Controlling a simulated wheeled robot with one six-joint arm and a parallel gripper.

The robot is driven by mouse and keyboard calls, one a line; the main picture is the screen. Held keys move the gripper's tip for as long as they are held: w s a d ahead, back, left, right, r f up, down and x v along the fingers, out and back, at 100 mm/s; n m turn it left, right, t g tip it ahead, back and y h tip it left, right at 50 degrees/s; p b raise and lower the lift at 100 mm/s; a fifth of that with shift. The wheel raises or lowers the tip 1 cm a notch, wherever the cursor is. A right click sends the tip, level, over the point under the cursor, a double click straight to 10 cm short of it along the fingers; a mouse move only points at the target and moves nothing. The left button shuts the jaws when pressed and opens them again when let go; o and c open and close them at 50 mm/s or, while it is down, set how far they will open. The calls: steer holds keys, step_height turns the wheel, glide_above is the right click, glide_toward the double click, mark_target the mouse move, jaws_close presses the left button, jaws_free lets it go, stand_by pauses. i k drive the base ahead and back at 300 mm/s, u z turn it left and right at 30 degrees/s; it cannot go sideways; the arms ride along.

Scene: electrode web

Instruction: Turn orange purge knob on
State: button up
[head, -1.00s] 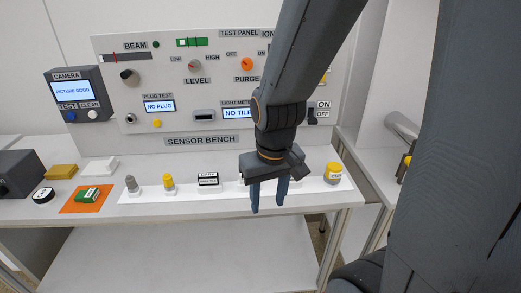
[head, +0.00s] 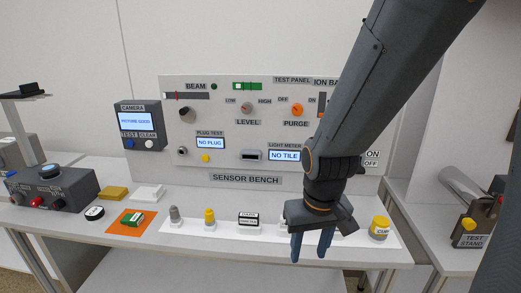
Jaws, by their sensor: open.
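The orange purge knob (head: 296,109) is on the upright test panel (head: 225,132), above the label PURGE, with OFF to its left and ON to its right. The position of its pointer is too small to tell. My gripper (head: 311,247) hangs fingers down over the front of the bench, below and in front of the panel. It is open, with nothing seen between its fingers, and it is well apart from the knob. My arm comes down from the upper right and hides part of the panel's right side.
The level knob (head: 246,108) sits left of the purge knob, and the black beam knob (head: 187,114) is further left. A white strip (head: 272,236) on the bench carries small items, including a yellow-lidded cup (head: 380,228). A camera box (head: 139,125) stands left of the panel.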

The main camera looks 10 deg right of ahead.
mark_target(297, 109)
steer(key=k, duration=0.5)
steer(key=u, duration=1.15)
steer(key=i, duration=0.75)
steer(key=z, duration=1.7)
